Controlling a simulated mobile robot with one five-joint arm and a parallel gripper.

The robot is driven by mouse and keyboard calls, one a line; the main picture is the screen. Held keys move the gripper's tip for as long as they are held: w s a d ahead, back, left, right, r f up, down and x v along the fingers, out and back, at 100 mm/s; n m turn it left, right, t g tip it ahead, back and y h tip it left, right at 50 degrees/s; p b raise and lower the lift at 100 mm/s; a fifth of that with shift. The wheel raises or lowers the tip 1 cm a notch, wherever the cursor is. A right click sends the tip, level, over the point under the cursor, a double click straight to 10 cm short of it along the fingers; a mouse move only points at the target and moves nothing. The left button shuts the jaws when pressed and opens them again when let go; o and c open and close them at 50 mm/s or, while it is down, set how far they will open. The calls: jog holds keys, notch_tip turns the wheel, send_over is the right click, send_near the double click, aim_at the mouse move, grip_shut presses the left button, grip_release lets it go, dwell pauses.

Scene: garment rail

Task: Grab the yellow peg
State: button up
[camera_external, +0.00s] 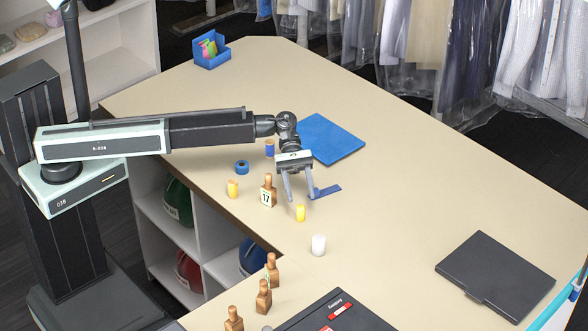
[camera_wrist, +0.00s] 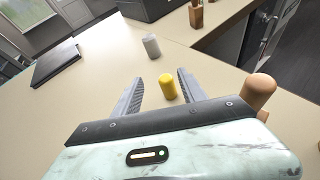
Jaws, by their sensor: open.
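A small yellow peg (camera_external: 300,213) stands upright on the beige table. In the wrist view the yellow peg (camera_wrist: 168,87) shows between the two fingers, nearer the right one, near their tips. My gripper (camera_external: 301,199) is open and empty, pointing down, with its fingertips close above or behind the peg. In the wrist view my gripper (camera_wrist: 160,76) has its fingers spread wide around empty space. I cannot tell whether a finger touches the peg. A second yellow piece (camera_external: 233,188) stands farther left near the table's edge.
A wooden stamp (camera_external: 268,192) marked 17 stands just left of my gripper. A white peg (camera_external: 318,245) stands in front. A blue roll (camera_external: 242,167), blue mat (camera_external: 333,139) and dark laptop-like slab (camera_external: 495,275) lie around. The table between peg and slab is clear.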

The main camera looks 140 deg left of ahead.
aim_at(301, 214)
jog(key=shift+s+a+f+b, duration=0.1)
jog(key=shift+a+f+b, duration=0.1)
jog(key=shift+f, duration=0.35)
jog(key=shift+s+a+f+b, duration=0.1)
jog(key=shift+f+b, duration=0.1)
jog(key=shift+f, duration=0.35)
jog(key=shift+w+d, duration=0.15)
jog(key=shift+d, duration=0.1)
jog(key=b+x, duration=0.1)
jog(key=x, duration=0.2)
jog(key=b+x, duration=0.2)
jog(key=x, duration=0.2)
jog(key=shift+d+f, duration=0.2)
jog(key=shift+d, duration=0.2)
jog(key=shift+r, duration=0.15)
grip_shut()
